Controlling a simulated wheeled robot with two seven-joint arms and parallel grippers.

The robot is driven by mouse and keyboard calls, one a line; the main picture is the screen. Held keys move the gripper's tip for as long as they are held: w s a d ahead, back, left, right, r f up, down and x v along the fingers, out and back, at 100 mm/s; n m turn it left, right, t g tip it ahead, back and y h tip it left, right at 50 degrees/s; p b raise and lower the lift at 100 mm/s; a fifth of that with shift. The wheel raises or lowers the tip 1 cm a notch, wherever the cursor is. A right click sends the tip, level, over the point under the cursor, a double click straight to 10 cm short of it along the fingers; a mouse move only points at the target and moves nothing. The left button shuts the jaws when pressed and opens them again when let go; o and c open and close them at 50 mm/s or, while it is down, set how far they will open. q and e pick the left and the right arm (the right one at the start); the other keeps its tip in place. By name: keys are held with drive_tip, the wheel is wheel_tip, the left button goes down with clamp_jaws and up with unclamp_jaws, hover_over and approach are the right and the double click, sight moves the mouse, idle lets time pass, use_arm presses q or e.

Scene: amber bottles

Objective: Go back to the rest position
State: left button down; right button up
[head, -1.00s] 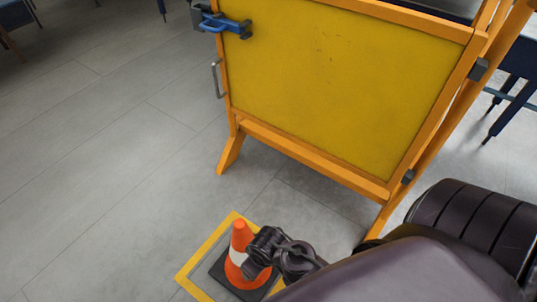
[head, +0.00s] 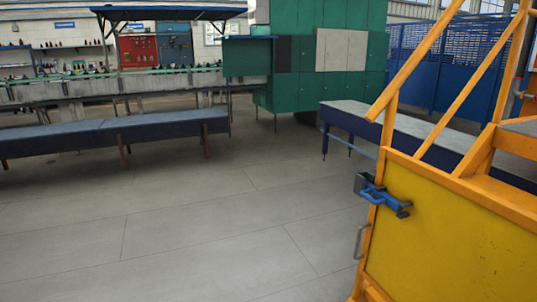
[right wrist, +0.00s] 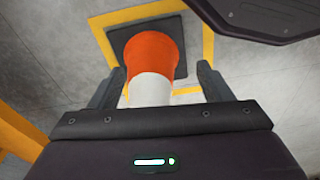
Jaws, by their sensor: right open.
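My right gripper (right wrist: 158,85) shows in the right wrist view with its two fingers apart. An orange and white traffic cone (right wrist: 154,50) shows between and beyond the fingers. Its black square base (right wrist: 173,32) rests on the floor inside a yellow marked square (right wrist: 208,30). The cone's tip is hidden behind the gripper body, and I cannot tell how near the fingers are to its sides. Neither gripper shows in the head view now, and my left gripper is in no view.
A yellow-panelled, orange-framed stand (head: 450,240) with a blue clamp (head: 383,196) is at the right of the head view. Blue benches (head: 105,133), a grey-topped table (head: 400,125) and green cabinets (head: 320,75) stand farther off. The grey floor (head: 180,230) between is clear.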

use_arm(q)
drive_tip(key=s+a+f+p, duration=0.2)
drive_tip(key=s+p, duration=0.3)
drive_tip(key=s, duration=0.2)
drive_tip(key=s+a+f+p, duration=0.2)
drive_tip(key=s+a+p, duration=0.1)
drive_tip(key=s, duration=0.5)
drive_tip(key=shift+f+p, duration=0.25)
drive_tip(key=shift+p, duration=0.6)
use_arm(e)
drive_tip(key=s+d+f, duration=0.2)
drive_tip(key=s, duration=0.5)
drive_tip(key=s+d+f, duration=0.2)
drive_tip(key=s+d, duration=0.1)
drive_tip(key=s, duration=0.5)
drive_tip(key=shift+s+f, duration=0.15)
drive_tip(key=shift+f, duration=0.1)
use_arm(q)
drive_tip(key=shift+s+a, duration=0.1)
use_arm(e)
drive_tip(key=shift+d, duration=0.1)
